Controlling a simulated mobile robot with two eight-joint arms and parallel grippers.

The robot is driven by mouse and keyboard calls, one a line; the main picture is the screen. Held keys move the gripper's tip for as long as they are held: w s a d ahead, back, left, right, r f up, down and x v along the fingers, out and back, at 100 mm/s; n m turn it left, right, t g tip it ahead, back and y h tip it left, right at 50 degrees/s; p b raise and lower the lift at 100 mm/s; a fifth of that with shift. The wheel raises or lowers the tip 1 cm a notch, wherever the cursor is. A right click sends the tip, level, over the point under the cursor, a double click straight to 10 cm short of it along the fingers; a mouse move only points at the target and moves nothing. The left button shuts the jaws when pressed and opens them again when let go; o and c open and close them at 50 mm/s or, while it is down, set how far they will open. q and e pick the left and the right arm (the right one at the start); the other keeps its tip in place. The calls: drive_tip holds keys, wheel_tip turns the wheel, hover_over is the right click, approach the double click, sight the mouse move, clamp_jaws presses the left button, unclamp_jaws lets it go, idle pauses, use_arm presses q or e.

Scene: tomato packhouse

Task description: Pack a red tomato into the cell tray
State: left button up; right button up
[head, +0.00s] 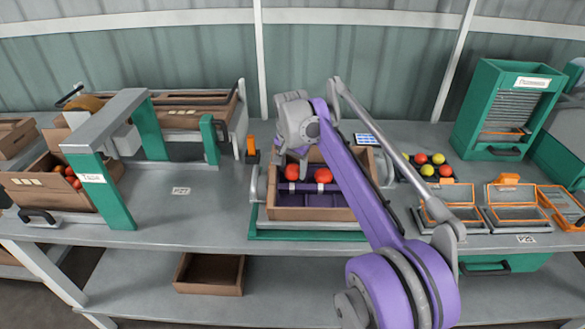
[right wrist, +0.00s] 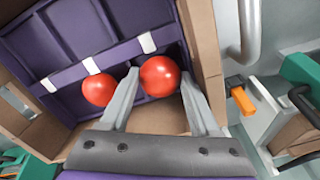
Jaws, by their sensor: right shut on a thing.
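A purple cell tray (head: 340,200) with white clips sits inside a brown carton; it also shows in the right wrist view (right wrist: 75,35). My right gripper (head: 298,164) points down over the tray. In the right wrist view its fingers (right wrist: 160,80) are shut on a red tomato (right wrist: 159,76), which is the left one in the head view (head: 291,170). I cannot tell whether this tomato touches the tray floor. A second red tomato (head: 323,175) lies in the tray beside it, also seen in the right wrist view (right wrist: 99,90). My left gripper is not in view.
The carton (head: 310,214) stands on a green-based stand on the grey bench. A dark tray of red and yellow tomatoes (head: 428,165) and orange-rimmed boxes (head: 450,195) are right. A carton with red tomatoes (head: 50,198) is left. The bench (head: 185,215) is clear left of the stand.

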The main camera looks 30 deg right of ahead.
drive_tip(key=shift+w+f, duration=0.15)
drive_tip(key=shift+f, duration=0.45)
idle(0.4)
drive_tip(key=o, duration=1)
drive_tip(key=shift+r, duration=0.15)
drive_tip(key=p+v, duration=0.4)
drive_tip(key=v, duration=0.2)
drive_tip(key=shift+p+v, duration=1.9)
drive_tip(key=shift+v, duration=0.5)
